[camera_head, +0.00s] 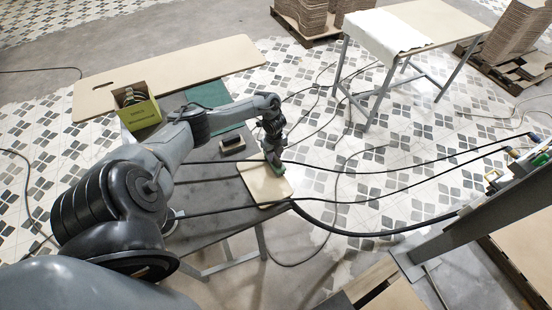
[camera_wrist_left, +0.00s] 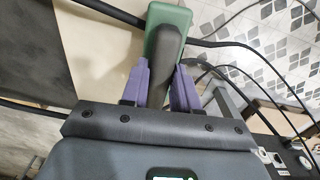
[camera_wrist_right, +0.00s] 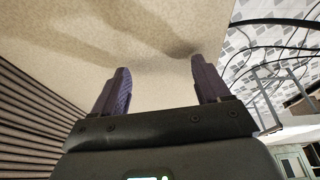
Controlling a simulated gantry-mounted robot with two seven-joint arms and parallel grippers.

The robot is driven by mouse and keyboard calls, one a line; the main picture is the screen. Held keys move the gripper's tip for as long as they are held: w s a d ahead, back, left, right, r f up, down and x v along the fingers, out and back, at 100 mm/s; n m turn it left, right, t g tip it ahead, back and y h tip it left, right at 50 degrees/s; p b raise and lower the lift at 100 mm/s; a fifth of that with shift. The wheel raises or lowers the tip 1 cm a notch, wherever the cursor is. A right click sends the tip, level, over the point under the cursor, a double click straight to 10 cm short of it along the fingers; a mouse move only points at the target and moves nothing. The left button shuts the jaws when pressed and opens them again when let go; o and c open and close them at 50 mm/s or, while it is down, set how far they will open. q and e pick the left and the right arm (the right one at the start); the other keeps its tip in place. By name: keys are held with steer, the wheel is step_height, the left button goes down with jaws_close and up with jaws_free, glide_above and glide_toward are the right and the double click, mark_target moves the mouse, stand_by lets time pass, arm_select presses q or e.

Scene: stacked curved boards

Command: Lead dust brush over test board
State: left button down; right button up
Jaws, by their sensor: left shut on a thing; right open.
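The light beige test board (camera_head: 262,188) lies at the right end of the dark table. The dust brush (camera_head: 276,166), green with a dark grip, is at the board's far right edge. My left gripper (camera_head: 273,154) is above it and shut on its grip. In the left wrist view the green brush body (camera_wrist_left: 153,44) shows behind the dark grip between the purple fingers (camera_wrist_left: 162,80). Whether its bristles touch the board is hidden. My right gripper (camera_wrist_right: 160,82) is open and empty, facing a broad beige surface (camera_wrist_right: 150,40); it is not seen in the head view.
A dark block (camera_head: 232,143) with a light base stands on the table (camera_head: 210,229) left of the board. A green-yellow box (camera_head: 138,110) and a green mat (camera_head: 208,95) are farther back. Black cables (camera_head: 380,200) run off to the right. A second table (camera_head: 425,22) stands behind.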

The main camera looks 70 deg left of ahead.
arm_select(q)
steer(key=shift+s+a+f, duration=0.1)
arm_select(e)
steer(key=shift+f, duration=0.15)
arm_select(q)
steer(key=shift+a, duration=0.2)
arm_select(e)
steer(key=shift+f, duration=0.15)
arm_select(q)
steer(key=shift+s+a+b, duration=0.2)
steer(key=shift+a+b, duration=0.65)
steer(key=shift+b, duration=0.05)
arm_select(e)
steer(key=shift+f, duration=0.15)
arm_select(q)
steer(key=shift+a, duration=0.3)
arm_select(e)
steer(key=shift+w, duration=0.2)
arm_select(q)
steer(key=shift+a+b, duration=0.2)
steer(key=shift+b, duration=0.25)
